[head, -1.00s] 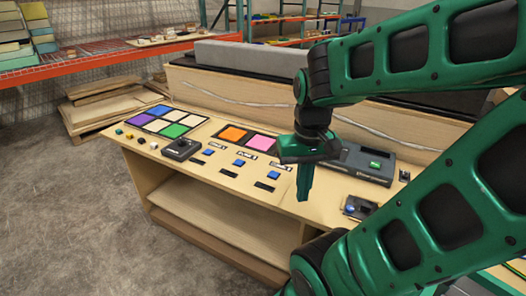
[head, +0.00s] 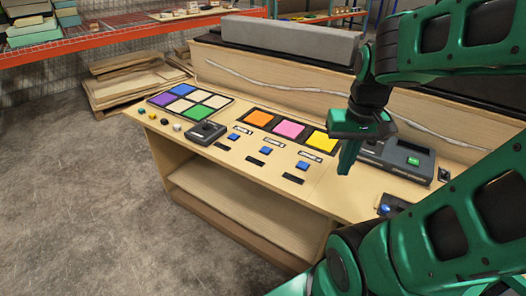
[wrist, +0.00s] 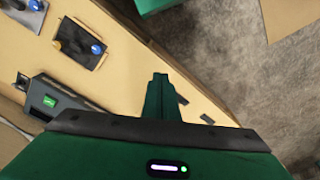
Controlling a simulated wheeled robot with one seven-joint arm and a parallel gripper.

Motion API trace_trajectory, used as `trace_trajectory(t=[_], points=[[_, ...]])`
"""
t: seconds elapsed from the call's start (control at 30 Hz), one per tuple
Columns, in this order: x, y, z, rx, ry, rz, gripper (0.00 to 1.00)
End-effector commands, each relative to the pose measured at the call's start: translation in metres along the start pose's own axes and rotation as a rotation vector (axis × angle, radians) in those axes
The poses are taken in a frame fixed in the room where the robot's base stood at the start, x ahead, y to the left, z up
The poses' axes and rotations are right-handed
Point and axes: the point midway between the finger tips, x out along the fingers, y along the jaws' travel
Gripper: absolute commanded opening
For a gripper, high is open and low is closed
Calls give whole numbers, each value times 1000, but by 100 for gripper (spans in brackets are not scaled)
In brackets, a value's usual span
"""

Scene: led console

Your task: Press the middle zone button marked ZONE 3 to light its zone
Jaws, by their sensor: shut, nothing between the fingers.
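Three blue buttons stand in a slanting row on the wooden console (head: 330,200). The middle blue button (head: 266,150) has a small white label behind it, too small to read for sure. The left blue button (head: 233,137) and right blue button (head: 302,166) flank it. Behind them a black panel holds orange (head: 259,118), pink (head: 289,129) and yellow (head: 319,142) squares. My gripper (head: 346,172) is shut and empty, pointing down, to the right of the right blue button and apart from the middle one. Its fingers also show in the wrist view (wrist: 160,85).
A dark box with a green button (head: 413,161) stands right of my gripper. A black joystick-like box (head: 206,132) sits left of the buttons. A blue knob on a dark plate (wrist: 97,49) shows in the wrist view. A grey block (head: 290,40) lies behind the console.

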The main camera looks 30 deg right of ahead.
Motion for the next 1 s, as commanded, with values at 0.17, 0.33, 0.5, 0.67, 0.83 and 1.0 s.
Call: trace_trajectory(t=[0.17,0.33,0.5,0.67,0.83,1.0], points=[[22,-34,-77,-58,115,-55,0],[46,-79,-148,-96,235,-165,0],[69,-125,-212,-94,347,-312,0],[82,-158,-254,-61,429,-444,0],[87,-177,-280,-25,481,-532,0],[88,-183,-287,-14,498,-560,0]])
